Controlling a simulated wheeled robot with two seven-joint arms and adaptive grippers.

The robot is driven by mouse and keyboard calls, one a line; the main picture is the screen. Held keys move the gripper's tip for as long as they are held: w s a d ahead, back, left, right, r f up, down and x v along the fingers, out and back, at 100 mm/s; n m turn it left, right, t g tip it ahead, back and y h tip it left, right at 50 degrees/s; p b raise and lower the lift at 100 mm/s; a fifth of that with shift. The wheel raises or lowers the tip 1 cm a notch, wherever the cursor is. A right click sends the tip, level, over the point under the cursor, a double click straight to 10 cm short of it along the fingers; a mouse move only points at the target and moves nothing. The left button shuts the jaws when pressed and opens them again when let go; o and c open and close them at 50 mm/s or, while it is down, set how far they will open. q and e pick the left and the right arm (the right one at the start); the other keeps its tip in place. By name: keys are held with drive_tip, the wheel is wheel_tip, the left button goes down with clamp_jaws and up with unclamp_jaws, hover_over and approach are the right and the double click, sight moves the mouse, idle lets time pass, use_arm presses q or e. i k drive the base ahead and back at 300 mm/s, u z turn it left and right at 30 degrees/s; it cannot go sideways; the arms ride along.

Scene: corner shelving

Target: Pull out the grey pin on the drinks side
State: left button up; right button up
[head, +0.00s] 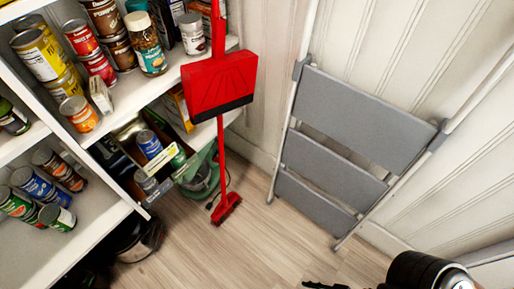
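I cannot make out a grey pin or a side of drinks in the head view. Shelving with cans and jars fills the left; its lower white shelf (90,228) and upper shelf (140,92) show. My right arm comes in at the bottom right corner. A small dark part at the bottom edge, likely my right gripper (325,286), is mostly cut off, so its fingers cannot be read. It is over the floor, well apart from the shelving. My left gripper is not in view.
A grey folding step ladder (350,120) leans against the white panelled wall. A red dustpan (219,84) and red broom (227,208) stand beside the shelving. A box with cans (150,145) sits low near the corner. The wooden floor (250,255) in the middle is clear.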

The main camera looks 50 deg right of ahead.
sight(76, 166)
drive_tip(key=k, duration=0.65)
drive_tip(key=u, duration=0.45)
drive_tip(key=i, duration=0.45)
drive_tip(key=u, duration=0.65)
drive_tip(key=i, duration=1.45)
drive_tip(key=z, duration=0.65)
